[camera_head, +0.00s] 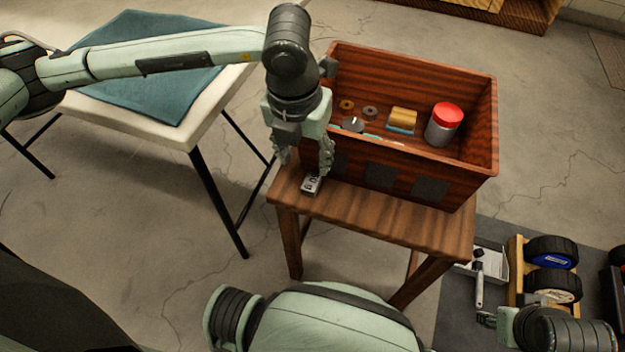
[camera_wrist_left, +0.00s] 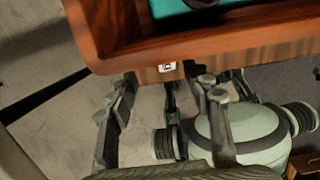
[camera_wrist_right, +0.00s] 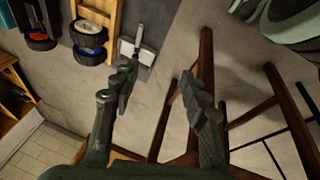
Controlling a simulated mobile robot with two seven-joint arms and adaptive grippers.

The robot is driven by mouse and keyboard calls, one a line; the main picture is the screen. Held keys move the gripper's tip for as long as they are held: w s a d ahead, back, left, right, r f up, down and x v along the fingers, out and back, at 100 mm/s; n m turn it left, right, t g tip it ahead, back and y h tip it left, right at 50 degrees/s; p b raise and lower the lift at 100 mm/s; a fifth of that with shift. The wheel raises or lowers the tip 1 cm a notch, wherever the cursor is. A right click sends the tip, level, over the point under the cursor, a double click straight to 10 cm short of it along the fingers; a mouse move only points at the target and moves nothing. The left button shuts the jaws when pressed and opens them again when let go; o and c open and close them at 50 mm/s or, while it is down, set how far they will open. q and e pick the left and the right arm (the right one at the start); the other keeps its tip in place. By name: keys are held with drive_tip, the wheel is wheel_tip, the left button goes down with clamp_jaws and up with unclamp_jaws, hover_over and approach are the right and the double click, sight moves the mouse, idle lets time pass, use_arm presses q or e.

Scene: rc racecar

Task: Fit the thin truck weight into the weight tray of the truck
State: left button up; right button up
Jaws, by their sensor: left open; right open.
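A small metal block (camera_head: 311,184), which looks like the thin truck weight, lies on the wooden stool in front of the red-brown crate. It also shows as a pale piece in the left wrist view (camera_wrist_left: 167,66). My left gripper (camera_head: 304,164) is open, pointing down just above the block, with its fingers on either side; I cannot tell whether they touch it. The truck (camera_head: 517,268), with a wooden frame and black wheels, is on the dark mat at lower right. A pale tray (camera_wrist_right: 128,48) is beside it. My right gripper (camera_wrist_right: 160,84) is open and empty near the truck.
The crate (camera_head: 480,150) on the stool (camera_head: 400,222) holds a red-lidded jar (camera_head: 444,122), a yellow block (camera_head: 403,118) and small rings. Its front wall stands close behind my left gripper. A white table (camera_head: 140,122) with a teal cloth is at left. Bare floor lies between.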

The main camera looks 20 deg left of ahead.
sight(311, 181)
use_arm(q)
drive_tip(key=f, duration=0.7)
drive_tip(key=shift+w+d, duration=0.4)
clamp_jaws()
wheel_tip(311, 181, up, 18)
idle(0.6)
